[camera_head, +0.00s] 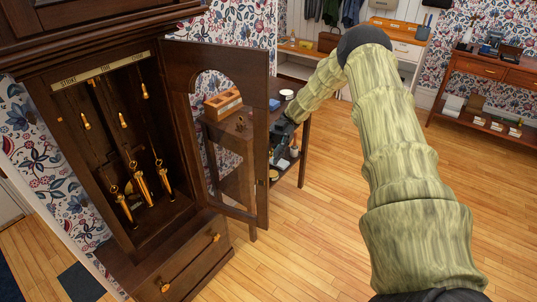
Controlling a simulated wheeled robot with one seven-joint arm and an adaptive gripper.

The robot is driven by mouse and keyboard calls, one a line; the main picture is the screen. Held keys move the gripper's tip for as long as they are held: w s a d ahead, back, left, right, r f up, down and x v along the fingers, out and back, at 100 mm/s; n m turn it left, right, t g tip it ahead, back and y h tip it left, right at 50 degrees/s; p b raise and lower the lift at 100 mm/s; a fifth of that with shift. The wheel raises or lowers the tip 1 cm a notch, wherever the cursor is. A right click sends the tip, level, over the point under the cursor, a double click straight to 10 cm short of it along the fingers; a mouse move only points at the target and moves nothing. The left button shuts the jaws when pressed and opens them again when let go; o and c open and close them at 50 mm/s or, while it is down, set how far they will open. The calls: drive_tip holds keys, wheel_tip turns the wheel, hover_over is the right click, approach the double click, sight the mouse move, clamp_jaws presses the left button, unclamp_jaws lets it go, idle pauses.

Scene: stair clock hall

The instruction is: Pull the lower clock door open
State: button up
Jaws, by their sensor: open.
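The clock (48,50) is a tall dark wooden case at the left. Its lower door (262,150), a dark frame with an arched glass pane, stands swung wide open to the right, hinged side at the case. The open case shows several brass weights and hooks under a pale lettered strip (100,69). My gripper (277,152), black, is just right of the door's free edge. It is open, and its fingertips are small and partly hidden by the door frame. I cannot tell whether it touches the door.
A dark side table behind the door bears an orange brick-like box (222,104) and small items. A drawer with two brass knobs (166,287) is under the case. A console table (484,70) stands at the far right. The wooden floor in the middle is clear.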

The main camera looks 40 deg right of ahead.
wheel_tip(320, 180, up, 9)
drive_tip(key=shift+d+f, duration=0.1)
idle(0.4)
idle(0.5)
